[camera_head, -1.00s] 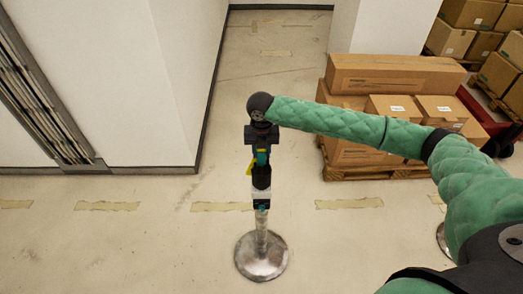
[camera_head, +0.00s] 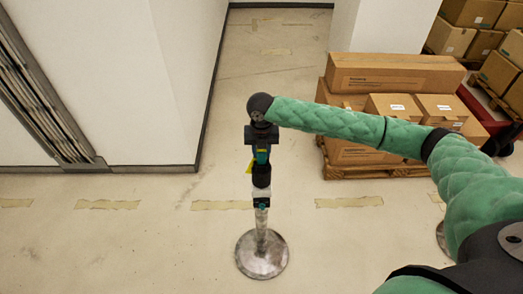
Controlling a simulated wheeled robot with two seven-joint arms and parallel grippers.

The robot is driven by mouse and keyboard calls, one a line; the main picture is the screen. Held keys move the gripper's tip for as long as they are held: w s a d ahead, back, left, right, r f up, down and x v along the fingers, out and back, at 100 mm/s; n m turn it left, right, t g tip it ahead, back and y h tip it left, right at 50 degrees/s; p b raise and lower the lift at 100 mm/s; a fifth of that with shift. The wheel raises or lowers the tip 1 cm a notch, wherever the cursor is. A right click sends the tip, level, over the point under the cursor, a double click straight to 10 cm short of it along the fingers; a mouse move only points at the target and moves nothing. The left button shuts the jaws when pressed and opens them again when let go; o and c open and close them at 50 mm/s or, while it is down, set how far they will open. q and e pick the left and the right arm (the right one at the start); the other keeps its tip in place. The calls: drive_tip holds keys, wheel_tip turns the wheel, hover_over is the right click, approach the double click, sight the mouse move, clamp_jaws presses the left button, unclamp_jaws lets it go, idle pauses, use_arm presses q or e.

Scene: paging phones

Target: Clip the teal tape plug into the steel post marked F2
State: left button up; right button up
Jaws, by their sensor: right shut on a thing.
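The steel post (camera_head: 261,222) stands upright on a round base (camera_head: 261,254) in the middle of the floor, with a dark head (camera_head: 261,176). My right gripper (camera_head: 262,152) is directly above the post head, pointing down. It is shut on the teal tape plug (camera_head: 262,157), of which only a small teal part shows between the fingers. A bit of yellow shows beside it. The plug is at or just above the post's top; I cannot tell whether it is seated. The F2 marking is too small to read. My left gripper is out of view.
Cardboard boxes on a pallet (camera_head: 380,172) stand to the right behind my arm. A white wall (camera_head: 165,80) is at the left. A second round base (camera_head: 442,238) shows partly behind my arm at the right. The floor around the post is clear.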

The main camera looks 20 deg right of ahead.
drive_tip(key=shift+f, duration=0.45)
drive_tip(key=o, duration=0.7)
drive_tip(key=shift+r+p, duration=3.15)
drive_tip(key=shift+r, duration=2.35)
